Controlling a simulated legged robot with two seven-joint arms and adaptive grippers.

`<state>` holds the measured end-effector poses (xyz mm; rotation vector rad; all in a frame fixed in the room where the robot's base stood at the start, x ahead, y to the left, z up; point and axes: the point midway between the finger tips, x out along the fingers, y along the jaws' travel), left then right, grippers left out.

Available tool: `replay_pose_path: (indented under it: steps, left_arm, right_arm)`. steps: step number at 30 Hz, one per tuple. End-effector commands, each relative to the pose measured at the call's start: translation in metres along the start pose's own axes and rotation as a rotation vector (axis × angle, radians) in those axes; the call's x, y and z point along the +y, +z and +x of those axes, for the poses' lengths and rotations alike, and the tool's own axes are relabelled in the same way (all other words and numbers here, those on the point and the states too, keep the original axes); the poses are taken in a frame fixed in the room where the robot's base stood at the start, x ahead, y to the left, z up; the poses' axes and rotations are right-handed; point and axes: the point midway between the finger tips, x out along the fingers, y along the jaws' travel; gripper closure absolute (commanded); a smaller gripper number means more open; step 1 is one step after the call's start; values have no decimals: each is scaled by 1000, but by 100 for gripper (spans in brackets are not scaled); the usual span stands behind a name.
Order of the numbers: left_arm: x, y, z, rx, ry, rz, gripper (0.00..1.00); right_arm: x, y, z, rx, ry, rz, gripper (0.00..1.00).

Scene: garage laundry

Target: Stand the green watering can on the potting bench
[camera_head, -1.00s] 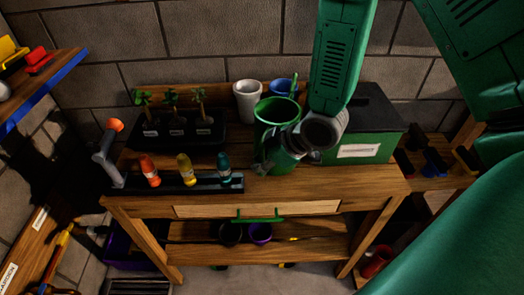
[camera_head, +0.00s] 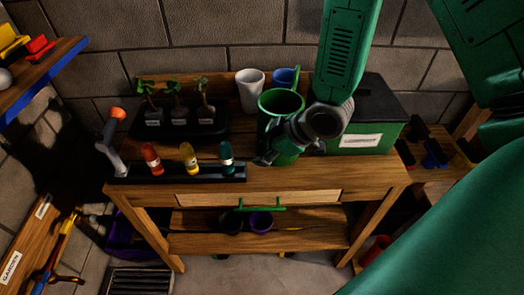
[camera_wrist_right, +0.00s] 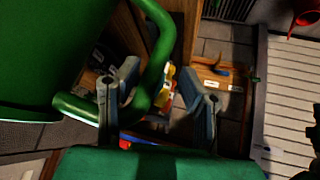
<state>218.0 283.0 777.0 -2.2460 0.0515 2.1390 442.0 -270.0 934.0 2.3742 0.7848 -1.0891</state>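The green watering can (camera_head: 280,102) stands upright on the potting bench (camera_head: 290,178), in front of a white pot and a blue pot. My right gripper (camera_head: 268,158) is low at the front of the can and hides part of it. In the right wrist view the can's body (camera_wrist_right: 45,50) fills the upper left, and its curved handle (camera_wrist_right: 162,50) runs down by the left finger. The two fingers of my right gripper (camera_wrist_right: 160,100) are spread apart, with a gap between them. My left gripper is not in view.
A black seedling tray (camera_head: 180,128) and a rack with red, yellow and teal bottles (camera_head: 188,156) are on the bench's left. A green box with a black lid (camera_head: 365,135) is on its right. The bench's front middle is bare.

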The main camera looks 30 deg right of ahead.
Motion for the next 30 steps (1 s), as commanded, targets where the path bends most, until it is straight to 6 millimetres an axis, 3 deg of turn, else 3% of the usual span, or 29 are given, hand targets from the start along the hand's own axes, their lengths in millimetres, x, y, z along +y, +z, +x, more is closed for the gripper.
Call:
replay_pose_path:
  steps: [10, 15, 24, 26, 30]
  left_arm:
    - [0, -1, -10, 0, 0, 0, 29]
    - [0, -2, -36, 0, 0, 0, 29]
    - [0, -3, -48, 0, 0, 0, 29]
    - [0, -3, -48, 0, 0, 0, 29]
    - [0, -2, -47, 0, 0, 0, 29]
  right_arm:
    - [1, -2, -82, 5, 3, 4, 64]
    - [1, -2, -100, -2, -3, 4, 64]
    - [-4, 5, -106, -23, -3, 23, 64]
    - [-10, 17, -98, -63, -5, 65, 64]
    - [-42, 70, -66, -235, 1, 252, 64]
